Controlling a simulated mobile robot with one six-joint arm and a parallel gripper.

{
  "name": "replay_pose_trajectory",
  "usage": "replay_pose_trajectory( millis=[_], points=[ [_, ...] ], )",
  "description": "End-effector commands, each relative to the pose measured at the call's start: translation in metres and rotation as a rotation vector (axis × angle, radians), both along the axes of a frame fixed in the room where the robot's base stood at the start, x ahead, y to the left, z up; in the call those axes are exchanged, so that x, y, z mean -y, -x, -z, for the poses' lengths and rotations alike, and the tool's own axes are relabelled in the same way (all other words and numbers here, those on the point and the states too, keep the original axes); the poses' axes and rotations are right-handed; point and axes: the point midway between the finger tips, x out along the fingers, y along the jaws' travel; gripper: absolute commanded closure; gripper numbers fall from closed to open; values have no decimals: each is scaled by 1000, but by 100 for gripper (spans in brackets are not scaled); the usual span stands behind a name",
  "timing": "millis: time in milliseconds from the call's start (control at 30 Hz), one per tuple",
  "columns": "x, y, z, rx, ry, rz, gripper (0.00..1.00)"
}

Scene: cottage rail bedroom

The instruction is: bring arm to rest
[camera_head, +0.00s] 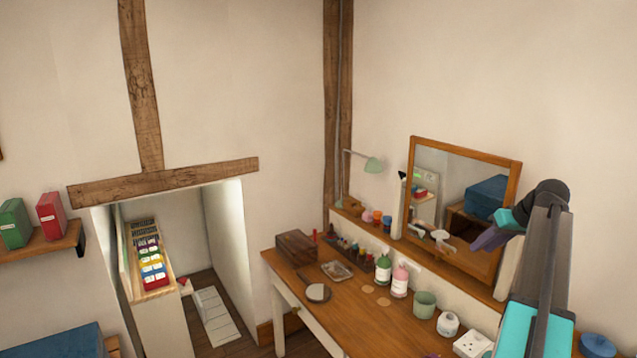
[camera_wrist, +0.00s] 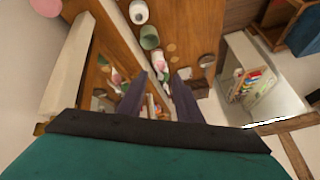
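My arm rises at the right of the head view, in front of the mirror's right side. My gripper (camera_head: 482,240) is at its upper end, with a purple finger pointing left over the mirror. In the wrist view my gripper (camera_wrist: 160,78) shows two purple fingers spread apart with a gap between them. Nothing is held in the gap; desk things show beyond it. The wooden desk (camera_head: 345,317) is below and left of my gripper, not touching it.
The wood-framed mirror (camera_head: 463,146) stands on the shelf behind the desk. Green (camera_head: 383,268) and pink (camera_head: 400,281) bottles, a green cup (camera_head: 424,304) and a white roll (camera_head: 448,324) stand near the arm. A green lamp (camera_head: 373,165) is further left. The air above the desk's left is free.

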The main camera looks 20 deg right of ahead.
Motion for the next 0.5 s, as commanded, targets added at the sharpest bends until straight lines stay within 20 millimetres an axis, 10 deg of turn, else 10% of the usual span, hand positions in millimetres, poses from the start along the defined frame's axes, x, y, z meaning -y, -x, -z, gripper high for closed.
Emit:
replay_pose_trajectory(
  millis=[500],
  points=[
    [-171, -81, 155, -179, -62, -46, 68]
  ],
)
